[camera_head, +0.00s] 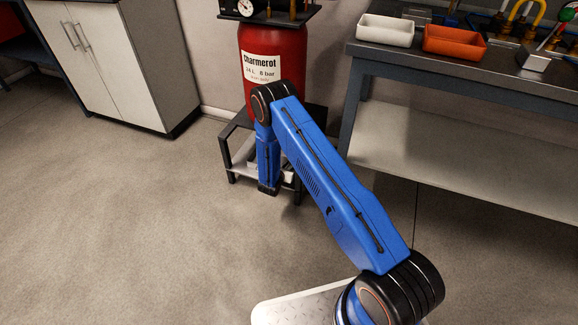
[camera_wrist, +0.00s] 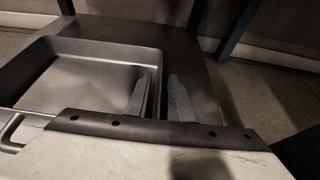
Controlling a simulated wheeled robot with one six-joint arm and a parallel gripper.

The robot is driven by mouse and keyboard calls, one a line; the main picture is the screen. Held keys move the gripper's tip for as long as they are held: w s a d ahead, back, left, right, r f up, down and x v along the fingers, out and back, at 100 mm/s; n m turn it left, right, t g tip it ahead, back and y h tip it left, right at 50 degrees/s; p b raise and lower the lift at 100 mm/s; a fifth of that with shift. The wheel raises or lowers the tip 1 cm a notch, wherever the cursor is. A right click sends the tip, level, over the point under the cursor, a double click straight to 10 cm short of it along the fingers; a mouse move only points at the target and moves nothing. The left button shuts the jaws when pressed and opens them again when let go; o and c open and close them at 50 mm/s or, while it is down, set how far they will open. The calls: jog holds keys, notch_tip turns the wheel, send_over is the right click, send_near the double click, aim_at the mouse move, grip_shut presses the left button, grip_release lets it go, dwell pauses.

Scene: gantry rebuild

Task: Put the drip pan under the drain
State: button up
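The drip pan (camera_wrist: 90,80) appears in the wrist view as a shallow grey tray with a raised rim, on a dark surface. A handle-like loop (camera_wrist: 10,130) shows at its left. My gripper (camera_wrist: 158,98) has its two fingers apart, one inside the pan and one outside, with the pan's right wall between them. I cannot tell whether they touch it. In the head view my gripper (camera_head: 268,189) is low at the front of the dark stand (camera_head: 226,150) under the red tank (camera_head: 285,60). The pan is not clear there, and I cannot make out the drain.
A pale panel (camera_wrist: 110,155) with a dark bolted strip covers the wrist view's foreground. A workbench (camera_head: 465,80) with a white tray (camera_head: 385,30) and an orange tray (camera_head: 454,41) stands right. A white cabinet (camera_head: 110,60) stands left. The floor (camera_head: 110,220) at left is clear.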

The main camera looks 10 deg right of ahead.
jog(key=shift+r, duration=0.15)
jog(key=v, duration=1.2)
jog(key=shift+s+a, duration=0.15)
